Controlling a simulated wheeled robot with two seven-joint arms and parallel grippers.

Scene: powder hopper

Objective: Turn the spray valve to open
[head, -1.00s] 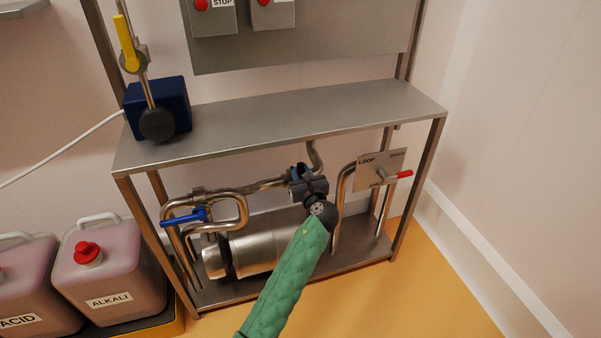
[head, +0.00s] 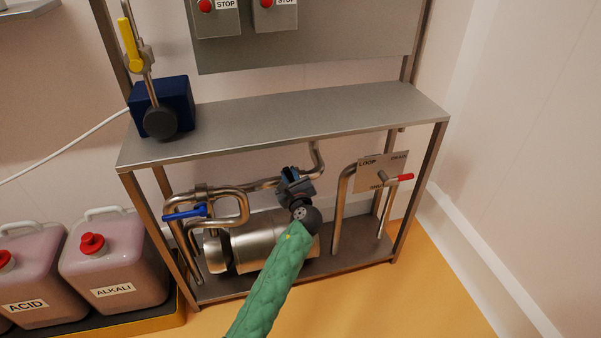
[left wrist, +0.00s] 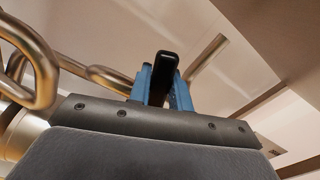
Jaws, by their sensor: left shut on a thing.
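My left gripper (head: 288,176) is under the steel shelf, among the pipes behind the pump, at the end of my green-sleeved arm. In the left wrist view its blue fingers (left wrist: 163,92) are shut on a black handle (left wrist: 166,62), whose rounded end sticks up between them. In the head view the gripper hides this handle and its valve body. No label on it is readable, so I cannot tell its marked position. My right gripper is not in view.
A blue-handled valve (head: 186,213) is on the pipes to the left. A red-handled valve (head: 398,179) with a LOOP plate is to the right. The pump (head: 262,245) lies below. The shelf (head: 285,120) is above; its frame leg (head: 418,190) stands right.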

